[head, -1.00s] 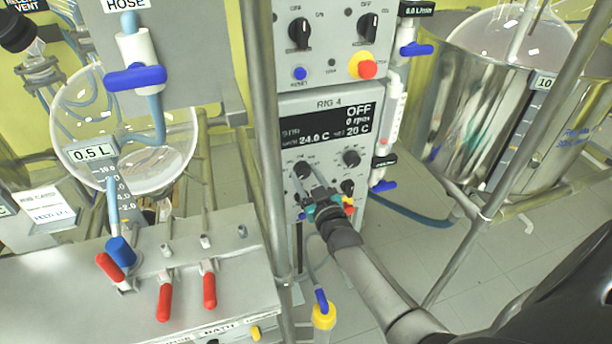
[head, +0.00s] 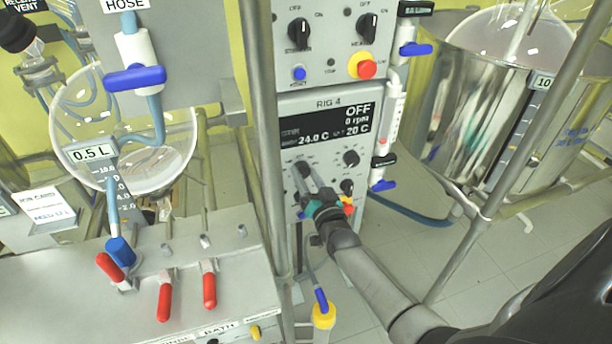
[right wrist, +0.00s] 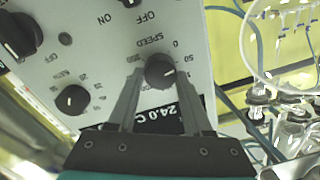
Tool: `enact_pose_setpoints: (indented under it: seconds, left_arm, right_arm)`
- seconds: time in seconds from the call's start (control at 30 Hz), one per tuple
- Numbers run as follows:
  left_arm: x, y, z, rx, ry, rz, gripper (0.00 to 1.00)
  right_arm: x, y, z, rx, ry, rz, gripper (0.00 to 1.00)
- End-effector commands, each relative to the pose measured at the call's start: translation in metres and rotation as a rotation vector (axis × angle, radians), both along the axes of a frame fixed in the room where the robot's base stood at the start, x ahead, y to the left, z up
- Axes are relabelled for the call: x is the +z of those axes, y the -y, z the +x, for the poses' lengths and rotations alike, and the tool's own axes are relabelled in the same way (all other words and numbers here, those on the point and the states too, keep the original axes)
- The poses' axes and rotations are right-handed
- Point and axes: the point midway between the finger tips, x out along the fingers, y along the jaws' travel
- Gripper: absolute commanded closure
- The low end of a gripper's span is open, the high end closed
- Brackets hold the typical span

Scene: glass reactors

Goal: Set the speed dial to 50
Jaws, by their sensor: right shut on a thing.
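The speed dial (right wrist: 160,72) is a round dark knob with a white pointer line on a white panel. Its SPEED label and scale numbers show around it in the right wrist view. In the head view the speed dial (head: 302,170) is on the left, below the RIG 4 display (head: 328,124), which reads OFF and 0 rpm. My right gripper (right wrist: 158,78) is shut on the dial, one finger on each side. In the head view my right gripper (head: 305,176) reaches up to it from below. The exact pointer reading is hard to tell. My left gripper is not in view.
Another small dial (head: 351,158) sits right of the speed dial, with a further knob below it. A red stop button (head: 367,69) is on the upper panel. A metal post (head: 262,150) stands close left of the panel. Red-handled valves (head: 209,290) are at lower left.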

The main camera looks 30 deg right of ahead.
Motion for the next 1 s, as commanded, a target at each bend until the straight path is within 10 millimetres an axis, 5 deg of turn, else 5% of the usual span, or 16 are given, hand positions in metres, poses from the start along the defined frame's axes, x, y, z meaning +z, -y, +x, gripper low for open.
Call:
enact_pose_setpoints:
  seconds: [0.87,0.9,1.0]
  left_arm:
    - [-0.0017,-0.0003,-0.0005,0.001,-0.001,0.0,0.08]
    - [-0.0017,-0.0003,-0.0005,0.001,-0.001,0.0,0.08]
    - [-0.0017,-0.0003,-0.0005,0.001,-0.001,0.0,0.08]
  right_arm:
    - [-0.0014,0.0,-0.0004,0.001,0.038,0.169,1.0]
    - [-0.0014,-0.0001,-0.0003,0.001,0.038,0.169,0.47]
    - [-0.0013,-0.0001,-0.0004,0.001,0.039,0.169,0.36]
